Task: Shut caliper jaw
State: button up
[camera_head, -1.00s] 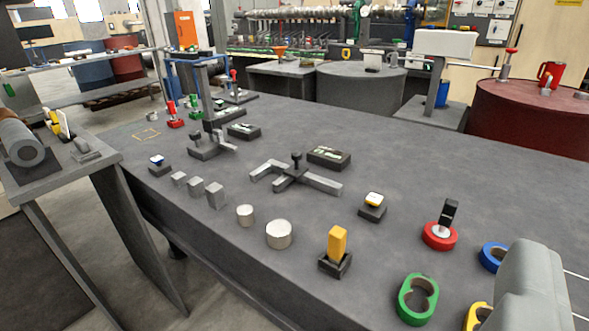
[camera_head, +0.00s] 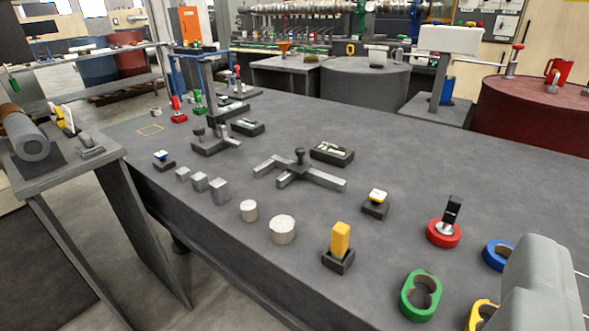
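A grey caliper-like tool (camera_head: 322,181) lies flat near the middle of the dark bench, with a long bar, two short jaws pointing to the lower left, and a dark knob. A gap shows between its jaws. A second grey piece with a dark knob (camera_head: 208,145) stands farther back left; I cannot tell whether it is also a caliper. A grey rounded part of my gripper or arm (camera_head: 545,287) fills the lower right corner, well apart from the caliper. Its fingertips are not visible, so its opening and any contents are hidden.
A dark box (camera_head: 332,154) sits just behind the caliper. Grey blocks (camera_head: 219,190), pale cylinders (camera_head: 282,230) and a yellow block in a dark holder (camera_head: 340,242) line the front edge. Red (camera_head: 444,234), green (camera_head: 421,295) and blue rings (camera_head: 497,255) lie right.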

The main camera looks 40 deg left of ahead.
aim_at(299, 167)
jog(key=i+j, duration=0.25)
jog(key=j, duration=0.15)
jog(key=i+j, duration=0.25)
jog(key=j, duration=0.15)
jog(key=i+j, duration=0.25)
jog(key=j, duration=0.15)
jog(key=u, duration=0.05)
